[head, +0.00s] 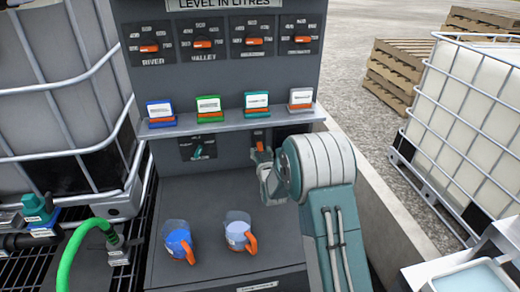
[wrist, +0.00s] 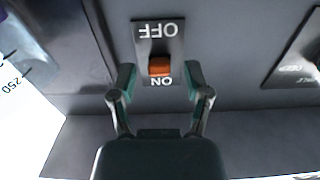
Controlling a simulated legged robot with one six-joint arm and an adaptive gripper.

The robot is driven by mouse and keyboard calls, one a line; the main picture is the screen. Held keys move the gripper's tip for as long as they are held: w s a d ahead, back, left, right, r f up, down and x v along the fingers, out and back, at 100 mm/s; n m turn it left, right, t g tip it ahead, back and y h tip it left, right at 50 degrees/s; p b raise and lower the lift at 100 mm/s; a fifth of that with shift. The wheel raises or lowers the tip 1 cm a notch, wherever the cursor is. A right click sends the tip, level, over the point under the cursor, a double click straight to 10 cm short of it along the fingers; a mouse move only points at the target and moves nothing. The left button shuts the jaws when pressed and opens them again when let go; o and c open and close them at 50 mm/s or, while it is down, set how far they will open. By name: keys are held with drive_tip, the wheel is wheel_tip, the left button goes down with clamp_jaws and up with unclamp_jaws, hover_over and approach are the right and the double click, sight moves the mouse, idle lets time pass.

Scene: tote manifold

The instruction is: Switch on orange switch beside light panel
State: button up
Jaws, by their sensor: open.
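The orange switch (head: 259,142) is on a dark plate under the shelf, right of a panel with a teal knob (head: 198,150). In the wrist view the orange switch (wrist: 160,67) sits between an upside-down OFF label above and an ON label below, closer to ON. Whether it is fully pressed over, I cannot tell. My gripper (wrist: 160,80) is open and empty, its fingers on either side of the switch's lower end. I cannot tell if they touch it. In the head view my gripper (head: 266,170) is partly hidden by my arm. No light panel is clearly identifiable.
A shelf (head: 230,122) with several coloured holders is above the switch. Two jugs with orange handles (head: 180,242) (head: 238,230) stand on the ledge below. Caged totes (head: 465,110) flank the station. A dark panel (wrist: 297,60) shows at the wrist view's right.

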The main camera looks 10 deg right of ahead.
drive_tip(key=shift+w, duration=0.9)
clamp_jaws()
drive_tip(key=shift+r, duration=0.2)
drive_tip(key=g, duration=0.2)
drive_tip(key=shift+s+r+g, duration=0.1)
drive_tip(key=shift+r+g, duration=0.5)
drive_tip(key=shift+g, duration=0.75)
drive_tip(key=shift+r+g, duration=0.2)
drive_tip(key=shift+g, duration=0.75)
drive_tip(key=shift+r+g, duration=0.15)
drive_tip(key=shift+g, duration=0.25)
